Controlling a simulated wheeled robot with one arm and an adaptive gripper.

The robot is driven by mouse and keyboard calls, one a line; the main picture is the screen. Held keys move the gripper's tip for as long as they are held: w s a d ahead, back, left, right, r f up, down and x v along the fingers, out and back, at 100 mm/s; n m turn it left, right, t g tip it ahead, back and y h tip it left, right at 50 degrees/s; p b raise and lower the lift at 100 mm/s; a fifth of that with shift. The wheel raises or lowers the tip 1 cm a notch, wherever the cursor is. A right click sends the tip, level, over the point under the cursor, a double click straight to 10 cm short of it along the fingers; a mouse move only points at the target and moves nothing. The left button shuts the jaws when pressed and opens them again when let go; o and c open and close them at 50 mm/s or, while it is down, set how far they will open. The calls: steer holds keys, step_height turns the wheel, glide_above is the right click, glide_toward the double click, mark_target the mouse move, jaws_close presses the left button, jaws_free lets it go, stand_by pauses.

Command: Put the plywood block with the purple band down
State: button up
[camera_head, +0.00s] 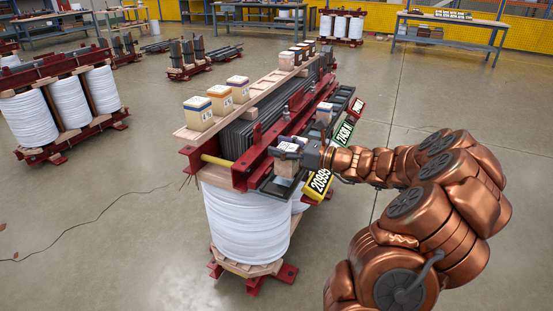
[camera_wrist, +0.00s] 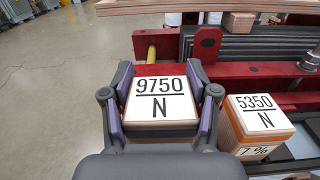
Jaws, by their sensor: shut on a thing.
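In the wrist view, my gripper (camera_wrist: 160,108) is shut on a plywood block (camera_wrist: 162,103) whose white top reads 9750 N. The fingers cover its sides, so its band is largely hidden. In the head view, my gripper (camera_head: 291,150) is over the near end of the dark tray along the transformer's red beam. Whether the held block touches the tray I cannot tell. A block with an orange band (camera_wrist: 260,125), labelled 5350 N, stands just right of the gripper in the wrist view, apart from the held block.
Several banded blocks stand on the wooden plank (camera_head: 257,99) atop the transformer. Numbered plates, one yellow (camera_head: 318,185), hang along the tray's right side. Another block (camera_head: 324,113) stands farther along the tray. A red beam (camera_wrist: 258,70) runs behind the gripper.

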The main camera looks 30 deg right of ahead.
mark_target(296, 161)
steer(key=f, duration=0.1)
steer(key=w+f+b, duration=0.1)
steer(key=f, duration=0.1)
steer(key=shift+w+a+f+b, duration=0.2)
steer(key=shift+a+f+b, duration=0.05)
steer(key=shift+f+b, duration=0.15)
steer(key=o, duration=1.5)
steer(key=shift+r, duration=0.1)
steer(key=shift+c, duration=0.2)
steer(key=shift+s, duration=0.1)
steer(key=p+v, duration=0.2)
steer(key=v, duration=1)
steer(key=shift+p, duration=0.3)
